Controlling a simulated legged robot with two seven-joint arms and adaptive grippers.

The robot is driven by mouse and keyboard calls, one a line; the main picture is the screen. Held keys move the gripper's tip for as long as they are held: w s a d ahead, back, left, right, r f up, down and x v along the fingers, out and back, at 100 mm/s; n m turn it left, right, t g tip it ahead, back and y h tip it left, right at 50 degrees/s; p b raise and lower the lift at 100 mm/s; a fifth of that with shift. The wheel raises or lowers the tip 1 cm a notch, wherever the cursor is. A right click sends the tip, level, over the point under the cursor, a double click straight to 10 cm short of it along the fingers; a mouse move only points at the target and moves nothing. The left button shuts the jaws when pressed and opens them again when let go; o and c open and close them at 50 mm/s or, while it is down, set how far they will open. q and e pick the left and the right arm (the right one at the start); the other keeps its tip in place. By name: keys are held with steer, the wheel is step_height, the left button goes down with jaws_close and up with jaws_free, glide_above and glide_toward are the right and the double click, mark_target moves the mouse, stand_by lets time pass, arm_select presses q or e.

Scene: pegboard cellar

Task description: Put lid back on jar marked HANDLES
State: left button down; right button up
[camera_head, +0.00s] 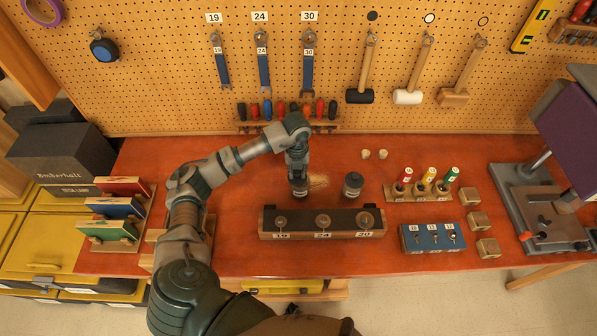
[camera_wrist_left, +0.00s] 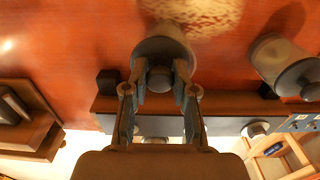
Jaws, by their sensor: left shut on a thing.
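My left gripper (camera_head: 299,178) points down over the table behind the dark rack. It also shows in the left wrist view (camera_wrist_left: 159,74), its fingers shut on the knob of a grey round lid (camera_wrist_left: 160,50). A jar (camera_head: 299,191) shows just under the gripper in the head view, mostly hidden by it. I cannot tell whether the lid rests on this jar or is held above it. A second jar (camera_head: 352,187) with a dark lid stands to the right, and it also shows in the left wrist view (camera_wrist_left: 272,55). No jar label is readable. My right gripper is not in view.
The dark rack (camera_head: 266,236) marked 19, 24, 30 stands in front of the jars. A pale grainy patch (camera_head: 318,182) lies between them. Two small pale pieces (camera_head: 374,154) lie behind.

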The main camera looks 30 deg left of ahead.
arm_select(q)
steer(key=shift+d+r, duration=0.1)
steer(key=shift+d, duration=0.35)
steer(key=shift+d+r, duration=0.1)
steer(key=shift+d, duration=0.65)
steer(key=shift+a, duration=0.35)
steer(key=shift+d, duration=0.1)
steer(key=c, duration=1)
jaws_free()
steer(key=shift+d, duration=0.1)
steer(key=shift+o, duration=0.8)
steer(key=shift+d, duration=0.1)
steer(key=o, duration=0.5)
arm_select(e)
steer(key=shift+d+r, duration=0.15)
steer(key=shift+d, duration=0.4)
